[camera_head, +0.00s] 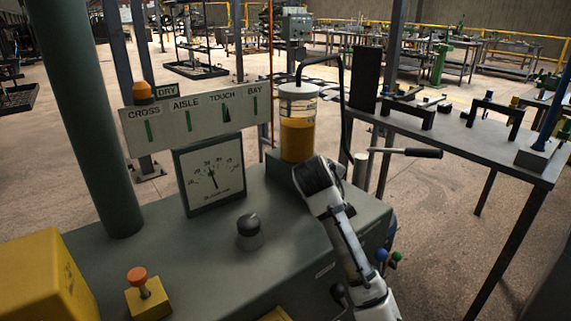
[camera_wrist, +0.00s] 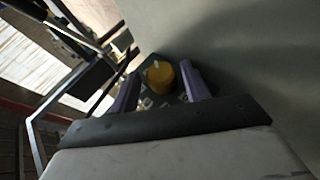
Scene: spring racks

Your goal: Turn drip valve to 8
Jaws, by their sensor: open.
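No part is labelled as the drip valve, so I cannot tell for sure which it is. A black knob (camera_head: 249,226) on a grey collar stands on the green console (camera_head: 185,265) in front of a dial gauge (camera_head: 211,174); its setting is unreadable. A clear jar of amber liquid (camera_head: 298,138) with a pale lid stands at the console's far right. My arm's black wrist is just below the jar in the head view, fingers hidden. In the wrist view my gripper (camera_wrist: 160,72) is open, and a round yellow thing (camera_wrist: 160,78) shows between its purple fingers; contact is unclear.
A sign panel (camera_head: 196,112) stands behind the gauge. A thick green post (camera_head: 88,120) rises at left. A long handle (camera_head: 410,152) juts right of the jar, toward a workbench (camera_head: 480,150).

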